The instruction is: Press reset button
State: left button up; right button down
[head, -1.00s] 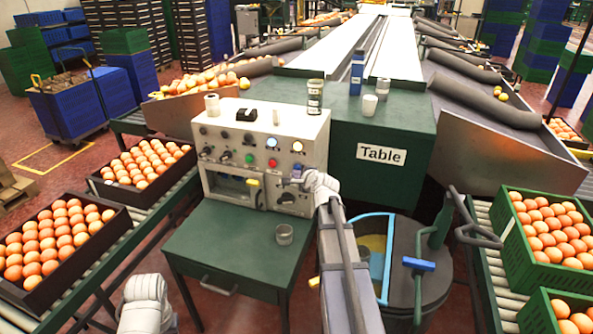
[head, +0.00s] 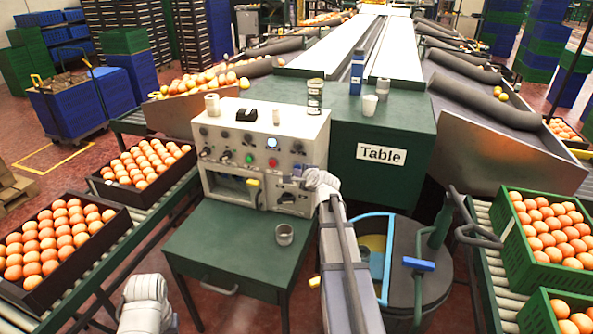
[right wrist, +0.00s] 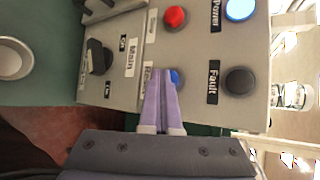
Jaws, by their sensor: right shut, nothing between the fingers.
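The control panel (head: 228,150) stands on the green table. In the right wrist view, a blue button (right wrist: 175,78) shows partly behind my right gripper (right wrist: 165,74). The label beside it is mostly covered and starts with "R". My right gripper is shut and empty, its fingertips over the blue button; I cannot tell whether they touch it. In the head view my right gripper (head: 294,183) is at the panel's lower right. The Fault lamp (right wrist: 240,81) is dark, and the Power lamp (right wrist: 240,9) is lit blue. My left gripper is out of view.
A red button (right wrist: 174,17) and the black Main switch (right wrist: 98,57) are close to my right fingertips. A metal cup (head: 284,234) stands on the green table in front of the panel. Egg trays (head: 62,285) lie on the left conveyor; a round bin (head: 420,270) stands right of my arm.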

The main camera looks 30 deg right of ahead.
dwell(0.6)
jog(key=shift+s+a, duration=0.55)
jog(key=shift+a, duration=0.1)
jog(key=shift+s, duration=0.1)
jog(key=s+a, duration=0.1)
jog(key=a, duration=0.1)
jog(key=s+a, duration=0.1)
jog(key=s, duration=0.1)
jog(key=shift+a, duration=0.4)
dwell(0.6)
